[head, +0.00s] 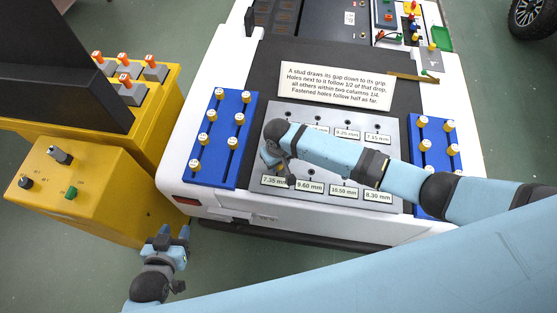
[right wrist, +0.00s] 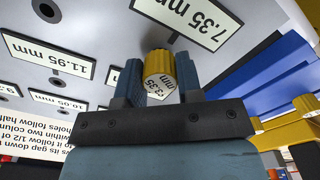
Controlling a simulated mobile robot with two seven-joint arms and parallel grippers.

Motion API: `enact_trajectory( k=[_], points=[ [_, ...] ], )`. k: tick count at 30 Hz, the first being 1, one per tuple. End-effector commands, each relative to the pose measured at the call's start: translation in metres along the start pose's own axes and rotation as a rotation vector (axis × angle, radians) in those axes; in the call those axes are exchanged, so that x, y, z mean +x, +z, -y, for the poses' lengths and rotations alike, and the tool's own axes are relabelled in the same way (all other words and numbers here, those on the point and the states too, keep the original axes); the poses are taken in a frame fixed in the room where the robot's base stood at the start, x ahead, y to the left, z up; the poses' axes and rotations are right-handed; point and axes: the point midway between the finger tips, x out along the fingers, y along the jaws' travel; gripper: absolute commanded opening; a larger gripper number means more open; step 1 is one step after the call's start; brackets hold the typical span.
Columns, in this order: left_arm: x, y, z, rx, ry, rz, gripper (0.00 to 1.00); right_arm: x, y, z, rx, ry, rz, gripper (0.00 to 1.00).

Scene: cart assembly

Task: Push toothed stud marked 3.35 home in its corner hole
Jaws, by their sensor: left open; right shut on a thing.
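The yellow stud with a white end marked 3.35 (right wrist: 159,70) is between the fingertips of my right gripper (right wrist: 158,82) in the right wrist view. It stands close against the grey plate (right wrist: 90,22), beside the 7.35 mm label (right wrist: 190,18). How deep it sits is hidden. In the head view my right gripper (head: 271,160) is over the plate's left side, above the 7.35 mm label, and the arm hides the stud and nearby holes. My left gripper (head: 172,236) is open and empty, in front of the cart's left corner.
Blue racks with yellow studs flank the plate, left (head: 227,123) and right (head: 427,133). A text card (head: 337,85) lies behind it. A yellow cabinet (head: 75,195) with knobs stands left of the white cart (head: 190,120).

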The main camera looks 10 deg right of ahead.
Motion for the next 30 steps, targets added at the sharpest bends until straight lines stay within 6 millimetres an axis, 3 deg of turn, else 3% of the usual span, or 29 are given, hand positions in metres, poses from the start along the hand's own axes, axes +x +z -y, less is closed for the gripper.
enact_trajectory(
  k=[17, 18, 21, 30],
  points=[
    [-0.0026, 0.0112, -0.0023, -0.004, 0.002, 0.015, 0.43, 0.0084, 0.0006, 0.0, 0.0, 0.0, 0.001, 0.1],
    [-0.0026, 0.0111, -0.0022, -0.004, 0.002, 0.015, 0.43, 0.0085, 0.0007, 0.0, 0.0, 0.0, 0.001, 0.4],
    [-0.0021, 0.0105, -0.0021, -0.003, 0.002, 0.014, 0.43, 0.0084, 0.0006, 0.0, 0.0, 0.0, 0.001, 0.63],
    [0.0023, 0.0028, -0.0002, 0.0, 0.0, -0.001, 0.43, 0.0067, 0.0002, -0.0001, 0.0, 0.0, 0.0, 0.63]
  ],
)
